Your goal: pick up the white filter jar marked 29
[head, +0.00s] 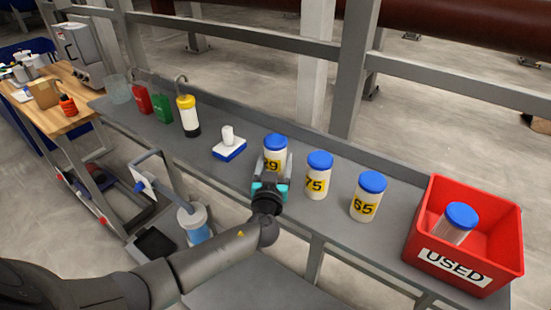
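The white filter jar marked 29 (275,146) has a blue lid and a yellow label. It stands upright on the grey shelf, first from the left in a row of three jars. Only part of its number shows, as my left gripper covers its lower part. My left gripper (271,166) is at the jar's near side, with its fingers around the lower body. I cannot tell whether the fingers press on the jar. My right gripper is not in view.
Jars marked 75 (318,180) and 65 (367,202) stand to the right. A red USED bin (468,268) holds a blue-lidded jar (455,223). A blue-and-white block (229,150) and a yellow-topped pump bottle (188,117) stand to the left. A rail runs behind.

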